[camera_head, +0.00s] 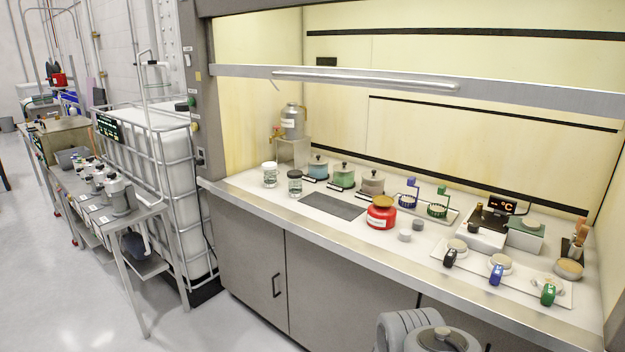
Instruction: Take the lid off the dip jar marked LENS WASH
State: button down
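Three lidded dip jars stand in a row at the back left of the hood's worktop: a blue one (318,170), a green one (343,179) and a brownish one (372,186). Each has a lid on with a dark knob on top. Small dark labels lie in front of at least the blue and green jars. The writing is too small to read, so I cannot tell which is marked LENS WASH. My gripper is not in view; only a grey part of my arm (437,338) shows at the bottom edge.
Two clear jars (295,183) stand left of the dip jars, with a grey mat (332,206) in front. A red pot (381,215) stands to the right. The raised sash (400,84) crosses the hood opening. A caged tank (160,170) stands at left.

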aim_at(373, 174)
jog(key=z, duration=0.45)
jog(key=i, duration=1.2)
jog(key=u, duration=0.45)
